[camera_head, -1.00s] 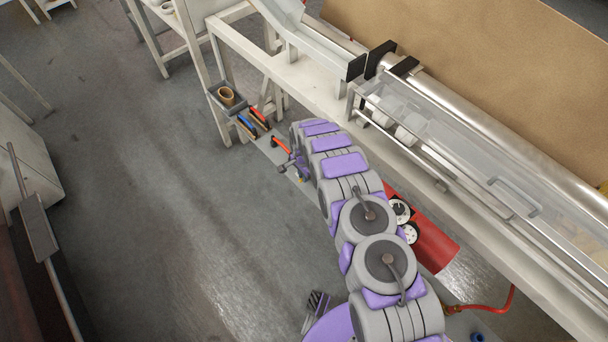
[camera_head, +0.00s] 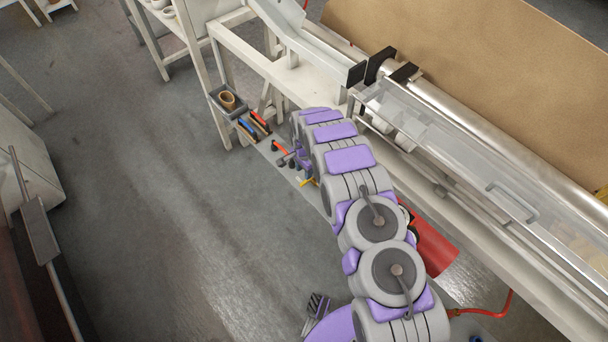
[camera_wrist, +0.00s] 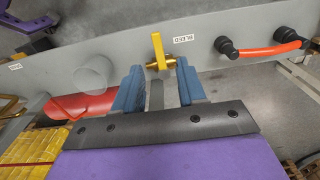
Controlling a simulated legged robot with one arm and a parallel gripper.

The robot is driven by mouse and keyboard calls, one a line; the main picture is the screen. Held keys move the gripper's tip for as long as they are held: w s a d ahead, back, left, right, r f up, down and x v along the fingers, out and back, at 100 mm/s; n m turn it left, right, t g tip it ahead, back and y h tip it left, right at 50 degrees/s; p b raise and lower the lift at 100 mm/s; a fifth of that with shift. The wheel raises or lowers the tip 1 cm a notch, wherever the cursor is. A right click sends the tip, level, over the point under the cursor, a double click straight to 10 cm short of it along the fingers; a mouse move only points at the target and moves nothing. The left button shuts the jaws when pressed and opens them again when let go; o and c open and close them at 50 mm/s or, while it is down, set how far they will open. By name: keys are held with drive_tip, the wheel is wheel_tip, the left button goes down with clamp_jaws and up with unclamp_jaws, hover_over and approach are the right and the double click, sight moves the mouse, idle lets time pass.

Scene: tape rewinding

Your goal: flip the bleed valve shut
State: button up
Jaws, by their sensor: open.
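The bleed valve (camera_wrist: 157,52) is a yellow lever on a brass body, set on a grey panel (camera_wrist: 120,55) beside a label reading BLEED (camera_wrist: 183,39). My gripper (camera_wrist: 158,80) is open, its two blue fingers pointing at the panel. In the wrist view the lever stands just beyond the fingertips, roughly between them, with its body reaching toward the right finger. I cannot tell whether anything touches. In the head view a small yellow piece (camera_head: 309,182) shows beside the end of my arm, and the gripper is mostly hidden there.
An orange-red handle (camera_wrist: 268,50) on black mounts sits right of the valve. A red cylinder (camera_wrist: 80,105) and yellow stack (camera_wrist: 35,150) lie left. In the head view, a red tank (camera_head: 433,250) stands beside my arm, below the white frame (camera_head: 290,85). Open floor lies left.

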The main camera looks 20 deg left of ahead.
wheel_tip(320, 180, up, 11)
drive_tip(key=p, duration=0.1)
drive_tip(key=shift+f+p, duration=0.2)
drive_tip(key=shift+p, duration=0.1)
drive_tip(key=shift+r, duration=0.1)
